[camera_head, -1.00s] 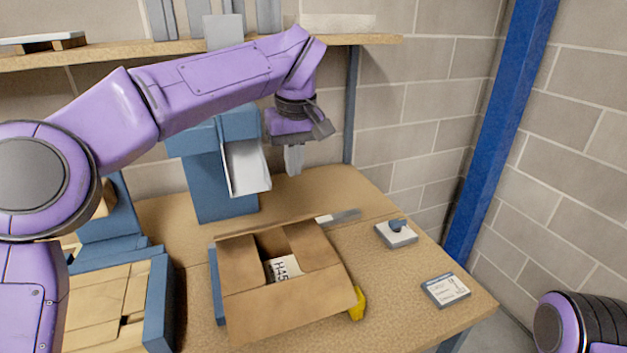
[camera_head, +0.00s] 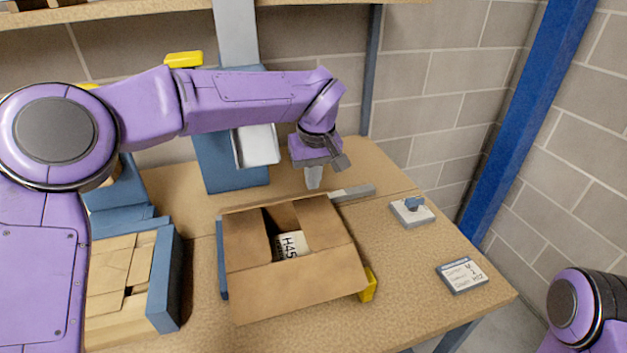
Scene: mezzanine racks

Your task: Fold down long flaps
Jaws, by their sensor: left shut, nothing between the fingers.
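A brown cardboard box (camera_head: 300,290) stands on the wooden table. Its short side flaps (camera_head: 246,240) are folded inward, with a gap between them. The near long flap lies outward over the front side. The far long flap shows only as a thin edge at the back, and its angle is hard to tell. A white label reading H45 (camera_head: 290,246) shows inside the gap. My left gripper (camera_head: 314,184) is shut and empty, pointing down above the table just behind the box, apart from it. My right gripper is out of view; part of my right arm shows at the lower right.
A grey metal bar (camera_head: 352,193) lies behind the box. Yellow (camera_head: 368,284) and blue pieces flank the box. A small device with a blue knob (camera_head: 412,211) and a labelled card (camera_head: 462,275) lie to the right. A blue bin of flat cardboard (camera_head: 165,280) stands left.

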